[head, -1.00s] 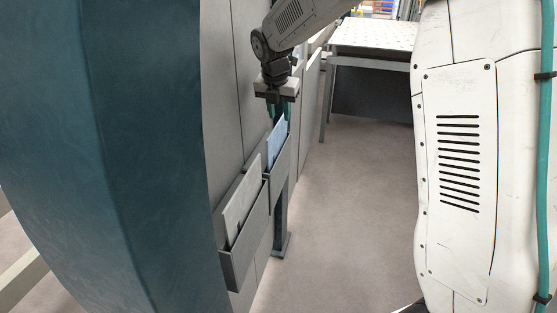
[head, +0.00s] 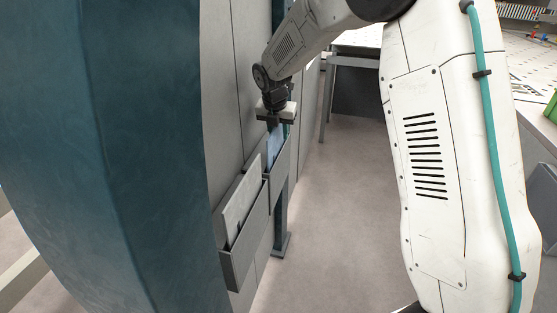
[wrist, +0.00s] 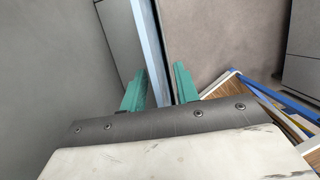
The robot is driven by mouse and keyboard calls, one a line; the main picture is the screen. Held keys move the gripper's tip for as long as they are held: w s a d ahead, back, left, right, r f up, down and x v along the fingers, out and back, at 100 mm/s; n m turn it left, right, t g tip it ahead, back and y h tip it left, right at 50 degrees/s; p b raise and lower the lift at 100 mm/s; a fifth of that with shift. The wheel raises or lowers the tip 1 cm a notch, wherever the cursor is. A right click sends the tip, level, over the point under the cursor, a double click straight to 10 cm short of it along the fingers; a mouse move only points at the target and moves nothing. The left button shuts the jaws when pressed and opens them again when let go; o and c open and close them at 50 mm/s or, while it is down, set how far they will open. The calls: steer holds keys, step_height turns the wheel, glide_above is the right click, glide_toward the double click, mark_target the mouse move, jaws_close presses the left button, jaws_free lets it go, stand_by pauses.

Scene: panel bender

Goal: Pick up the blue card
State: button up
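The blue card (head: 276,149) stands upright in the farther grey wall pocket (head: 279,180), its upper part showing above the rim. My gripper (head: 276,127) is at the card's top edge, pointing down. In the wrist view the blue card (wrist: 152,45) shows edge-on as a pale blue strip, running between the two teal fingers of my gripper (wrist: 160,85). The fingers are apart, with a gap on the right of the card; the left finger is close to it. Whether it touches cannot be told.
A nearer grey pocket (head: 246,240) holds a whitish card (head: 240,205). Both pockets hang on a grey panel wall, with a dark post (head: 282,215) beside them. A large teal machine part (head: 100,150) fills the left. Open floor (head: 335,200) lies to the right.

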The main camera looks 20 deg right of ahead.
steer(key=shift+f, duration=0.25)
stand_by(0.3)
jaws_close()
